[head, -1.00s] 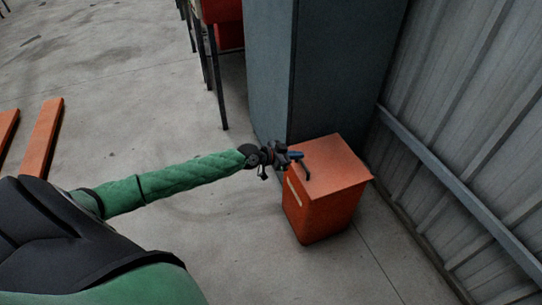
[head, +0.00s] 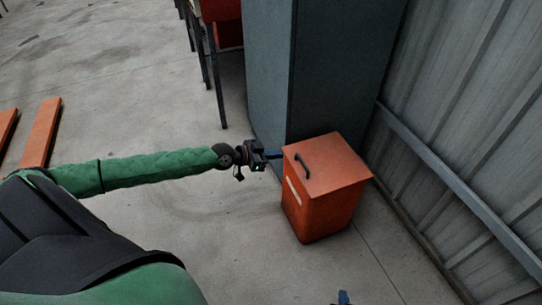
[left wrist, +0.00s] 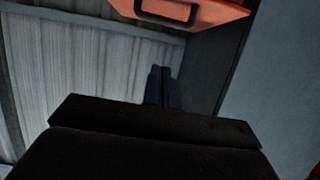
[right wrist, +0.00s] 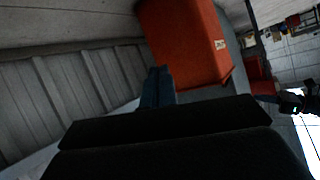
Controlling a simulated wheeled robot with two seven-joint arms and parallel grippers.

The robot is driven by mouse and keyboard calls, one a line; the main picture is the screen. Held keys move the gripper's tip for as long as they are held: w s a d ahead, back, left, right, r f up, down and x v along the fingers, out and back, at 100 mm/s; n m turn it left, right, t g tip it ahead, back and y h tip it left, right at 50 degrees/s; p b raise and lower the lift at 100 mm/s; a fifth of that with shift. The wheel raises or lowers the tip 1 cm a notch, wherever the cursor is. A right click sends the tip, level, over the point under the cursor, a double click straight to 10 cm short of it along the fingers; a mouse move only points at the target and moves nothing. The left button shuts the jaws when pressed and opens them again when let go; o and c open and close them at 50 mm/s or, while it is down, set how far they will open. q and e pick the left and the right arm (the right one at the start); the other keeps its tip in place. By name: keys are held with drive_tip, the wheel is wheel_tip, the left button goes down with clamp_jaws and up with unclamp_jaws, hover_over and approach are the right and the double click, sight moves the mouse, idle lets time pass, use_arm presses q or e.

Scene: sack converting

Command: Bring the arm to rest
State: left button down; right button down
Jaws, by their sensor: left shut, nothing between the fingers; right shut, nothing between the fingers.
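My left arm, in a green sleeve, reaches from the left in the head view. Its gripper (head: 272,155) is shut and empty, just left of an orange bin (head: 325,205) with a flat lid and a dark handle (head: 304,166). In the left wrist view the shut blue fingers (left wrist: 162,88) point at the metal wall, below the bin lid (left wrist: 215,14). My right gripper (head: 343,297) barely shows at the bottom edge of the head view. In the right wrist view its blue fingers (right wrist: 157,88) are together and empty, with the bin (right wrist: 185,45) beyond them.
A tall grey-blue cabinet (head: 325,60) stands behind the bin. A corrugated metal wall (head: 465,130) runs along the right. Orange beams (head: 42,132) lie on the floor at the left. Dark legs (head: 215,75) of a stand rise left of the cabinet. Open concrete floor (head: 120,75) lies left.

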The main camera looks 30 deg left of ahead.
use_arm(q)
drive_tip(key=shift+s+a+r, duration=0.15)
drive_tip(key=shift+s+a, duration=0.25)
drive_tip(key=shift+s, duration=0.15)
use_arm(e)
drive_tip(key=r, duration=0.1)
drive_tip(key=w+r+t, duration=0.1)
drive_tip(key=shift+w+a+r, duration=0.1)
drive_tip(key=shift+w+r, duration=0.2)
drive_tip(key=shift+r, duration=0.1)
